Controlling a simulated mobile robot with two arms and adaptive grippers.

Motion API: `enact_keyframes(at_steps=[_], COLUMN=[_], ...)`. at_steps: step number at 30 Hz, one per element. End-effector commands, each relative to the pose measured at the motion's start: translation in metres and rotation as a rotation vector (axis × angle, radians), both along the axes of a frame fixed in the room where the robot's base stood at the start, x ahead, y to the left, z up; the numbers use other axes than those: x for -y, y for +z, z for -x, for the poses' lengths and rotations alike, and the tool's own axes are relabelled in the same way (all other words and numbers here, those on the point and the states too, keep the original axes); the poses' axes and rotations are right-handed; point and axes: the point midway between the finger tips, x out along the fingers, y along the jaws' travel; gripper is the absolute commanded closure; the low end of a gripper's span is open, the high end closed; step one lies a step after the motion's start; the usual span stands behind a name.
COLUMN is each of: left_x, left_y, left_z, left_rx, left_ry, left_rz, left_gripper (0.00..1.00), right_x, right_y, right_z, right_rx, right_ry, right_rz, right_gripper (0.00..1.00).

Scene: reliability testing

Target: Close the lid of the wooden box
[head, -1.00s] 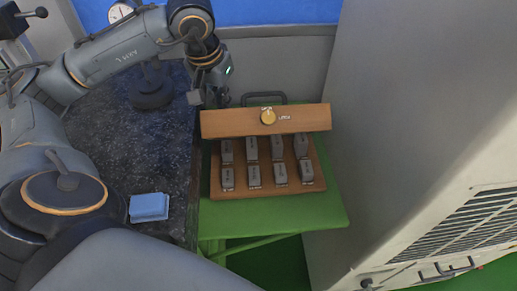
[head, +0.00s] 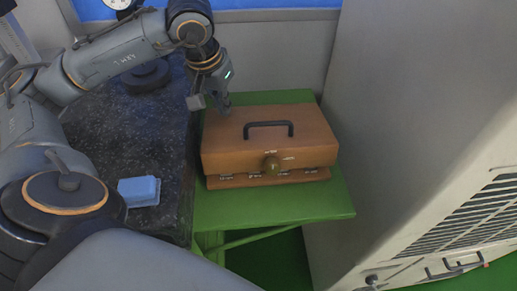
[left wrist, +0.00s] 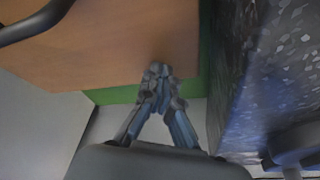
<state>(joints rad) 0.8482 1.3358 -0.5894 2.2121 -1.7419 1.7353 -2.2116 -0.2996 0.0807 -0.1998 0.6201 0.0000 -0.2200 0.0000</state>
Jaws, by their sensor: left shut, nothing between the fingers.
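The wooden box sits on a green table. Its brown lid (head: 230,150) is swung down over the base (head: 222,182), with a black handle (head: 268,127) on top and a round brass latch knob (head: 271,165) at the front. A narrow gap shows between the lid's front edge and the base, with bits of the grey pieces visible in it. My left gripper (head: 226,110) is shut and empty at the lid's back left corner. In the left wrist view its fingertips (left wrist: 160,70) are over the lid's wood (left wrist: 110,45); I cannot tell whether they touch. My right gripper is not in view.
The green table (head: 325,203) has free room in front of the box. A dark speckled counter (head: 160,195) with a blue block (head: 139,191) stands to the left. A tall grey cabinet (head: 420,130) stands close on the right.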

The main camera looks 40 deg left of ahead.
Motion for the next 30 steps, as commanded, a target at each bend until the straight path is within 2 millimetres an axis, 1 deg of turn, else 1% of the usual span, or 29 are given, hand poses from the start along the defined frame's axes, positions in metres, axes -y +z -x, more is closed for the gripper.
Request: enact_keyframes(at_steps=[1,4,8,10,27,30], left_x=[0.0,0.001,0.001,0.001,0.001,0.001], left_y=[-0.006,-0.011,-0.006,-0.001,0.079,0.084], left_z=[0.001,0.002,0.001,0.001,0.001,0.001], left_rx=[-0.002,-0.002,-0.001,-0.001,0.001,0.0], left_ry=[0.0,0.0,0.001,0.001,0.001,0.0], left_rz=[-0.001,-0.002,-0.001,-0.001,0.0,0.0], left_gripper=[1.0,1.0,1.0,1.0,1.0,1.0], right_x=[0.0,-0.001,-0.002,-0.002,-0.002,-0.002], right_y=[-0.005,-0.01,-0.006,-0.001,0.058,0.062], right_z=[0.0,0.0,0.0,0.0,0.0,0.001], right_rx=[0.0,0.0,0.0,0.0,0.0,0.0], right_ry=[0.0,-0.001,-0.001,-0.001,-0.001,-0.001], right_rz=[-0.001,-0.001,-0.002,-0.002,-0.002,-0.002], right_gripper=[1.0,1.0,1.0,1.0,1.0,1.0])
